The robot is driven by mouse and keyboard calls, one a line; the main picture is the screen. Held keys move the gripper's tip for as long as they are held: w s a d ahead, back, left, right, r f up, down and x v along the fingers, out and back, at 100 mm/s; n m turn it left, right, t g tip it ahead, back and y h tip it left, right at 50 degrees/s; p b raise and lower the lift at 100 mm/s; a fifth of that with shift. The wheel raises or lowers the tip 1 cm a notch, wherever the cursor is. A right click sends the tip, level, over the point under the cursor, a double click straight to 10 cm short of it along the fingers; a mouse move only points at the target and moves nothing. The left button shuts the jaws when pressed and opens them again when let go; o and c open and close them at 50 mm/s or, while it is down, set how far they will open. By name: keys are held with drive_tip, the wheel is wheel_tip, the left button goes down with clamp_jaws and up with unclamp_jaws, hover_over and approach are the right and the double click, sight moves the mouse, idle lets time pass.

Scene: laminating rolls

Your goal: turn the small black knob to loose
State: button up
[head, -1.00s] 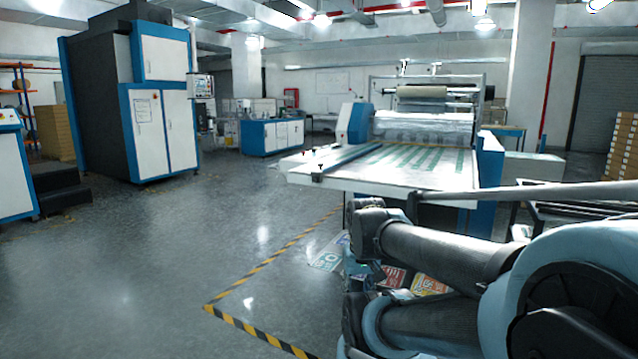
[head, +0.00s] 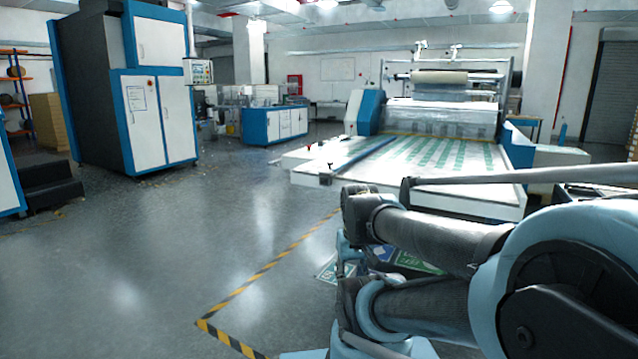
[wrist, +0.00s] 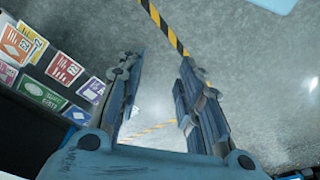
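A small black knob-like part (head: 330,166) shows at the front left corner of the laminating machine's flat table (head: 440,188), beside a blue rail. It is too small in the head view to tell its exact shape or setting. A red-topped part (head: 309,147) stands a little farther back on the same edge. My gripper (wrist: 160,65) is open and empty in the wrist view, its two fingers apart over bare grey floor. The knob is not in the wrist view, and my gripper is far from it.
Yellow-black floor tape (head: 262,270) runs before the machine. Coloured signs or labels (wrist: 63,68) sit at the left of the wrist view. A blue-white cabinet (head: 155,115) stands at the left, and a low blue-white cabinet (head: 285,125) behind. Open floor lies left of the machine.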

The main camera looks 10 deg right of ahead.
drive_tip(key=shift+w+a, duration=0.1)
drive_tip(key=shift+w, duration=0.2)
drive_tip(key=shift+o, duration=0.6)
drive_tip(key=w+d+r+m+t+h, duration=0.15)
drive_tip(key=w+r, duration=0.25)
drive_tip(key=w, duration=0.4)
drive_tip(key=w+r+m+t+h, duration=0.1)
drive_tip(key=w+r+m+h, duration=0.1)
drive_tip(key=w+r, duration=0.35)
drive_tip(key=w+d+r+m+t+h, duration=0.1)
drive_tip(key=w+r+h, duration=0.1)
drive_tip(key=w, duration=0.7)
drive_tip(key=w+a+r+m+t+h, duration=0.25)
drive_tip(key=w+a, duration=0.25)
drive_tip(key=w, duration=0.5)
drive_tip(key=m+t, duration=0.1)
drive_tip(key=t, duration=0.2)
approach(322, 183)
drive_tip(key=x, duration=0.8)
drive_tip(key=shift+r, duration=0.15)
